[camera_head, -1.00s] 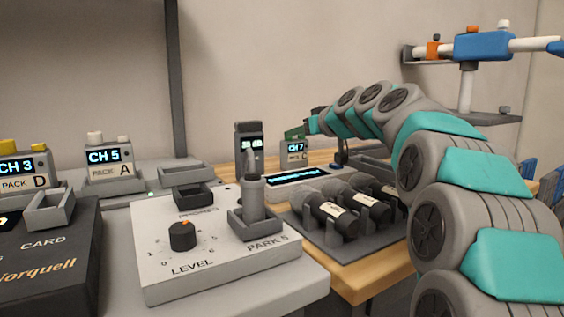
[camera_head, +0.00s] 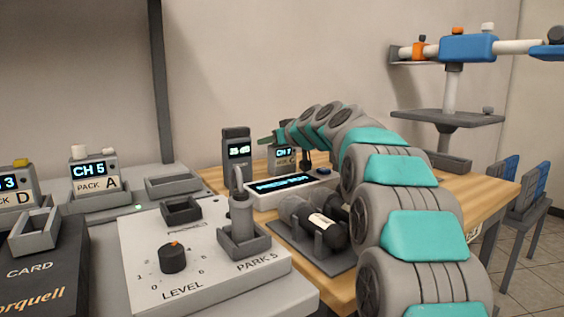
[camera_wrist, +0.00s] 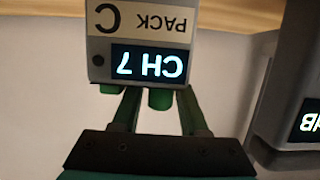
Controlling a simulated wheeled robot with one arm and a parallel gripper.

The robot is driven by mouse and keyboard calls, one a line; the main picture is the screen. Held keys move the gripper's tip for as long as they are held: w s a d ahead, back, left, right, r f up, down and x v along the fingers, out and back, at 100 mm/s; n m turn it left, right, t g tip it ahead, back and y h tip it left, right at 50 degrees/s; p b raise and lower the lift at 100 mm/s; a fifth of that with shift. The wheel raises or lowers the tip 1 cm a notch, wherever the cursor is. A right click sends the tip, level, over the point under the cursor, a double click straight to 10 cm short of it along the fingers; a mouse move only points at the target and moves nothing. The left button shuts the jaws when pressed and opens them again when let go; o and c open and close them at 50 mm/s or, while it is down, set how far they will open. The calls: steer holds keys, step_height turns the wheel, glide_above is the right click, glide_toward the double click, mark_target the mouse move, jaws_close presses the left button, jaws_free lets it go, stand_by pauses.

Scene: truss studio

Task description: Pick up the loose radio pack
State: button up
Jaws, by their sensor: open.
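The radio pack marked PACK C (camera_wrist: 142,40), grey with a lit CH 7 display, appears upside down in the wrist view. In the head view the pack (camera_head: 284,159) stands on the wooden table, partly hidden by my arm. My gripper (camera_wrist: 160,98) is open, its two green fingers at the pack's top edge with a green knob between them. I cannot tell whether the fingers touch the pack. In the head view my gripper (camera_head: 268,139) is small and partly hidden. Packs A (camera_head: 96,178) and D (camera_head: 16,190) are on the grey desk at left.
A dark grey device (camera_head: 237,150) stands close left of the pack; it shows at right in the wrist view (camera_wrist: 298,85). A lit display bar (camera_head: 290,188) and a rack of black-ended cylinders (camera_head: 316,255) lie nearer. The LEVEL panel (camera_head: 205,275) fills the front.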

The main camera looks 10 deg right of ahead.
steer(key=shift+c, duration=0.3)
jaws_close()
stand_by(1.0)
